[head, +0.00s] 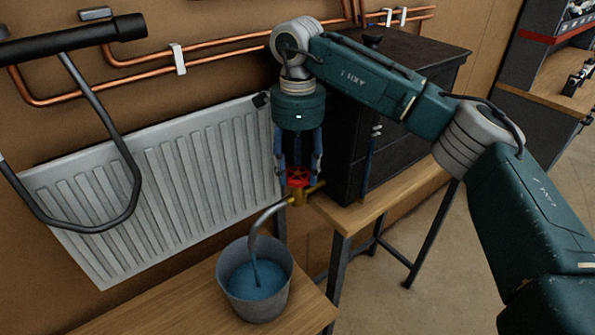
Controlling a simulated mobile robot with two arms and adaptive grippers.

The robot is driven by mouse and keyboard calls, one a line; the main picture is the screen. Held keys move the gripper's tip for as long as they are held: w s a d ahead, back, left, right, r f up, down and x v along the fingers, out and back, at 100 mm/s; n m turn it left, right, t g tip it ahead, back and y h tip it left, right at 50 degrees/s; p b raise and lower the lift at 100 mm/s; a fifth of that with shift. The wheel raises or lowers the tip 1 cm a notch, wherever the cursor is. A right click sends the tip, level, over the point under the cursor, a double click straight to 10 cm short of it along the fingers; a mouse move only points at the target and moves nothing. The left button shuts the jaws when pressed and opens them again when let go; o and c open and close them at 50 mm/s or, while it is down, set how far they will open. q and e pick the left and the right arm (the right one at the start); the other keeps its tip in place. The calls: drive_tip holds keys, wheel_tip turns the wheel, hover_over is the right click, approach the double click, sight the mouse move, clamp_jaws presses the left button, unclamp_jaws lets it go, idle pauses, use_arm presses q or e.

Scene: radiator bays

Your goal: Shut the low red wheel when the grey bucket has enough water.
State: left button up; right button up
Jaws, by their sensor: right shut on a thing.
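The low red wheel (298,177) sits on top of a brass valve (298,197) to the right of the radiator. My right gripper (298,178) points down from above with its blue fingers on either side of the wheel, shut on it. A grey curved spout (262,217) runs from the valve over the grey bucket (277,304). A thin stream of blue water (254,270) falls from the spout into the bucket. The water inside lies below the rim; its exact level against any mark cannot be told. My left gripper is not in view.
The bucket stands on a wooden bench (180,308). A white radiator (170,180) hangs behind it, with copper pipes (225,68) above. A dark cabinet (347,150) stands on a wooden table (385,200) at right. A black tubular frame (127,150) fills the upper left.

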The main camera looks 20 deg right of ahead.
drive_tip(key=shift+r+n, duration=0.15)
drive_tip(key=shift+n, duration=0.65)
drive_tip(key=o, duration=1.1)
drive_tip(key=shift+o, duration=0.2)
